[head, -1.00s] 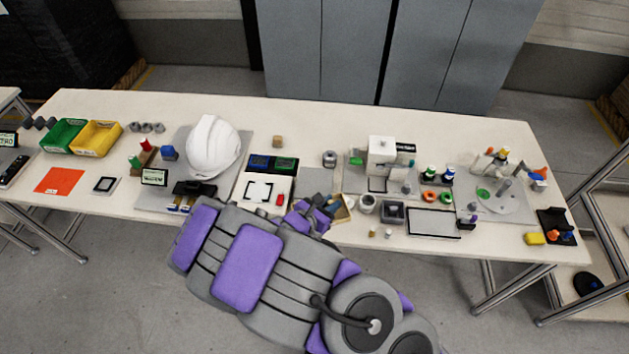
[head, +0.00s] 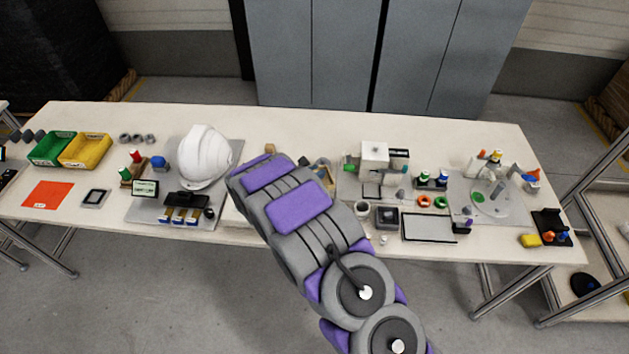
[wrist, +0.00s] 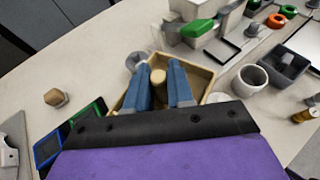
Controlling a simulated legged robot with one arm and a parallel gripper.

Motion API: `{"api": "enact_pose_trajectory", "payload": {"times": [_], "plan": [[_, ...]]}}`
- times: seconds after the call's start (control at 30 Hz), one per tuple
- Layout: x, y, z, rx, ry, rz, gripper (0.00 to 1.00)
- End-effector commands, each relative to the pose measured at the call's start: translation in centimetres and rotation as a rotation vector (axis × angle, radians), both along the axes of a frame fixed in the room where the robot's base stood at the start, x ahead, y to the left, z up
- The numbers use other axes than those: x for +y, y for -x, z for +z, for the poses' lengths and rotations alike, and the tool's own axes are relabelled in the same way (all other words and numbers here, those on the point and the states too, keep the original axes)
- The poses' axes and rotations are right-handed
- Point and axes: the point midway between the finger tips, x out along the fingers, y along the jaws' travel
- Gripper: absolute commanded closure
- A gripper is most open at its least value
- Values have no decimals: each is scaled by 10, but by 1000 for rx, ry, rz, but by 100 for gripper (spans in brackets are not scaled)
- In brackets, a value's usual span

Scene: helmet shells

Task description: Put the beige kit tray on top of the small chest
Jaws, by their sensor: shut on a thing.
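The beige kit tray (wrist: 207,87) is a shallow open tray in the wrist view, with a short beige post (wrist: 163,77) standing in its middle. My gripper (wrist: 160,84) has its two blue fingers on either side of this post and is shut on it. The fingers and the dark wrist edge hide the near part of the tray. In the head view my arm hides most of the gripper and tray. A white box-like unit (head: 374,155) right of the gripper looks like the small chest. I cannot tell how high the tray is above the table.
A white cup (wrist: 249,80) and a dark square holder (wrist: 287,66) stand right of the tray. A white helmet (head: 205,157) stands further left. The table's back strip is mostly clear.

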Motion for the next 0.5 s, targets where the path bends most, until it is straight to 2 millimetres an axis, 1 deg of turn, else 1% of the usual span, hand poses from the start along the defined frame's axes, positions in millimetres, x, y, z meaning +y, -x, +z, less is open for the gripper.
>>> {"api": "enact_pose_trajectory", "payload": {"times": [0.23,0.3,0.5], "plan": [[1,1,-32,2,0,0,100],[1,0,-35,0,-1,0,100],[0,0,-33,0,-2,1,100]]}}
